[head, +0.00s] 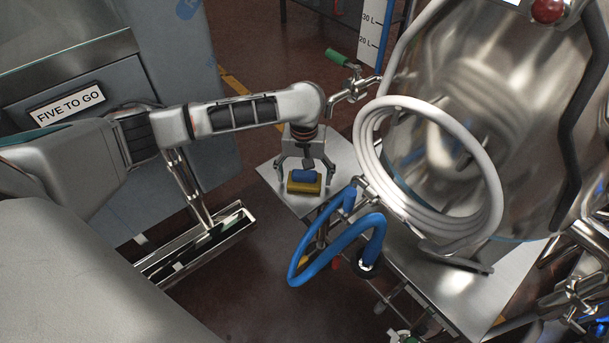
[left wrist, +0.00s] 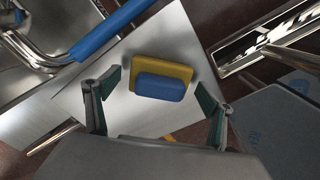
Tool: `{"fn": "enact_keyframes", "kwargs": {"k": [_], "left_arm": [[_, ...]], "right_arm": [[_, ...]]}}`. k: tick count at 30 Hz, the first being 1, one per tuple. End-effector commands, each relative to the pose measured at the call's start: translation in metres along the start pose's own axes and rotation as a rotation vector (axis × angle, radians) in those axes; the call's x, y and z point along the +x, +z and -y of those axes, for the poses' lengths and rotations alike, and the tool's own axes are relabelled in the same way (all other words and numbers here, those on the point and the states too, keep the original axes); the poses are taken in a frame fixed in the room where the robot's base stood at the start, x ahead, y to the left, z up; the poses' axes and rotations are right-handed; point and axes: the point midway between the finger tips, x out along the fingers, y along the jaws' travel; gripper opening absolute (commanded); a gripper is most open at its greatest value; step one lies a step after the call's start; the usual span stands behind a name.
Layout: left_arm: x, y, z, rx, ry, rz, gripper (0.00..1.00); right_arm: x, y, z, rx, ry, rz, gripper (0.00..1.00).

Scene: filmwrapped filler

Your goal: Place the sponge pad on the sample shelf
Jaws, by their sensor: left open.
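The sponge pad (head: 305,182), yellow with a blue block on top, lies on a bare metal shelf (head: 343,158) left of the big steel tank. In the left wrist view the sponge pad (left wrist: 161,77) rests flat near the middle of the metal plate (left wrist: 105,115). My left gripper (head: 305,180) is over it, with fingers apart on either side. In the left wrist view the left gripper's fingers (left wrist: 157,95) stand open, with clear space between each finger and the sponge pad. My right gripper is in neither view.
A large steel tank (head: 500,100) with a coiled white hose (head: 489,190) stands to the right. A blue hose (head: 300,262) loops just in front of the shelf. A metal valve (head: 352,88) sits behind my left wrist. A narrow metal trough (head: 243,222) is at lower left.

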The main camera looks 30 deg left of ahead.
Motion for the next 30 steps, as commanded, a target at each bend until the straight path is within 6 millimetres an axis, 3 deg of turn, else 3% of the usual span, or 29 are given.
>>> {"fn": "enact_keyframes", "kwargs": {"k": [1,6,9,16,22,30], "left_arm": [[-0.001,0.0,0.0,0.001,0.0,0.001,0.82],[-0.037,-0.004,-0.002,0.0,0.006,-0.014,0.82],[-0.062,-0.005,-0.002,0.0,0.008,-0.018,0.82],[-0.105,-0.003,-0.002,0.0,0.006,-0.013,0.82],[-0.121,-0.001,-0.001,-0.001,0.003,-0.004,0.82],[-0.122,0.001,0.0,0.0,-0.001,0.003,0.82]], "right_arm": [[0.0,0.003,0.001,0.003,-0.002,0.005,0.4],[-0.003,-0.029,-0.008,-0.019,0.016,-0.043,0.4],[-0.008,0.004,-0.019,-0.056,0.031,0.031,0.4],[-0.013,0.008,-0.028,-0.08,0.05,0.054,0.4],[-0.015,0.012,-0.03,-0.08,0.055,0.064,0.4],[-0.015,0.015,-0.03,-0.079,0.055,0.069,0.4]]}}
